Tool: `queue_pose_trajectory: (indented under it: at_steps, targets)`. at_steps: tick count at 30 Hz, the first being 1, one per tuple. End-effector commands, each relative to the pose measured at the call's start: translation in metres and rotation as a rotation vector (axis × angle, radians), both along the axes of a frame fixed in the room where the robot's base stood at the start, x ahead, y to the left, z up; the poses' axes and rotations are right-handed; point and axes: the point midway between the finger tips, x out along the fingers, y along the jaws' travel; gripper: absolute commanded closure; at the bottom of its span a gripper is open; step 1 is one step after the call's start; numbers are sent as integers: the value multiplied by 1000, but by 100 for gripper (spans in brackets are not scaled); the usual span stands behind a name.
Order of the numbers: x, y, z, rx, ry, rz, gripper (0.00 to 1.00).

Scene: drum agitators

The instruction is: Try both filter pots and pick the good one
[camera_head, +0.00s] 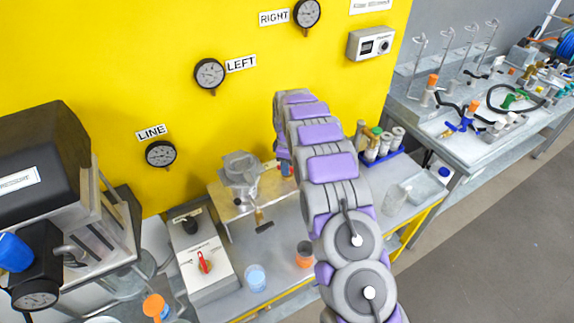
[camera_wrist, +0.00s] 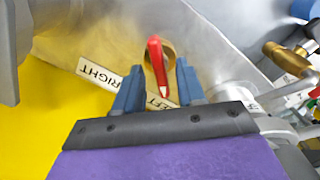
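A metal filter pot (camera_head: 240,168) stands on a bench plate by the yellow wall in the head view. A second pot cannot be made out; my arm covers the area to its right. In the wrist view a red lever (camera_wrist: 157,62) sits on a brass-coloured knob, on a metal plate with upside-down RIGHT (camera_wrist: 98,72) and LEFT (camera_wrist: 160,101) labels. The lever's tip lies by the LEFT label. My gripper (camera_wrist: 158,68) is open, its blue fingers on either side of the lever with visible gaps.
Gauges marked LEFT (camera_head: 209,74), RIGHT (camera_head: 306,13) and LINE (camera_head: 160,154) hang on the wall. A control box (camera_head: 204,268) with a red pointer, a blue cup (camera_head: 255,278) and an orange cup (camera_head: 304,254) stand in front. A brass fitting (camera_wrist: 285,58) is at right.

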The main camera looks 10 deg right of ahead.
Motion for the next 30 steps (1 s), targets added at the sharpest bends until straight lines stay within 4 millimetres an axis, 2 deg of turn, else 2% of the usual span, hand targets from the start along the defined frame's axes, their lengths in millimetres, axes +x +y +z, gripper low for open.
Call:
queue_pose_trajectory:
  at_steps: [10, 22, 30]
  targets:
    - [0, 0, -3, 0, -1, 0, 62]
    - [1, 0, -3, 0, -1, 0, 100]
    - [1, 0, -3, 0, -2, -1, 100]
